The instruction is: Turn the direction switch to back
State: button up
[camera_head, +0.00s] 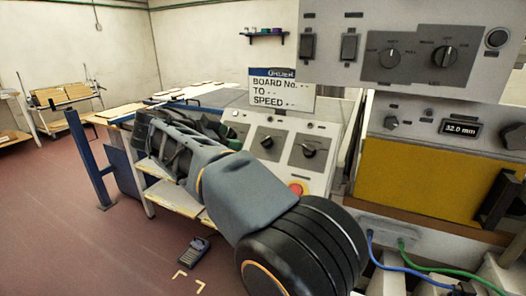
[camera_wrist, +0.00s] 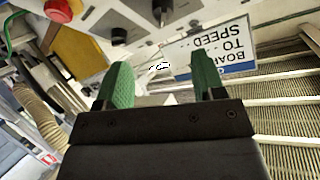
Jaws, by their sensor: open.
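A sloped light-grey control panel (camera_head: 285,135) stands mid-picture in the head view. It bears two black rotary knobs, a left one (camera_head: 267,142) and a right one (camera_head: 308,150); their labels are too small to read, so I cannot tell which is the direction switch. In the wrist view, upside down, dark knobs (camera_wrist: 118,35) and (camera_wrist: 162,10) show on a light panel beyond my fingers. My gripper (camera_wrist: 160,80) is open, its two green fingers apart with nothing between them. It appears apart from the knobs. My arm hides part of the panel in the head view.
A red button (camera_head: 297,188) sits low on the panel; it also shows in the wrist view (camera_wrist: 60,8). A board sign (camera_head: 283,92) stands behind the panel and a larger panel (camera_head: 345,48) hangs upper right. A slatted conveyor (camera_wrist: 275,120) lies right in the wrist view.

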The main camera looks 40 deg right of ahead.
aim_at(263, 140)
jog(key=shift+m, duration=0.4)
jog(key=x, duration=1.3)
jog(key=shift+d+r, duration=0.3)
jog(key=shift+d, duration=0.15)
jog(key=shift+c, duration=0.4)
jog(key=c, duration=0.8)
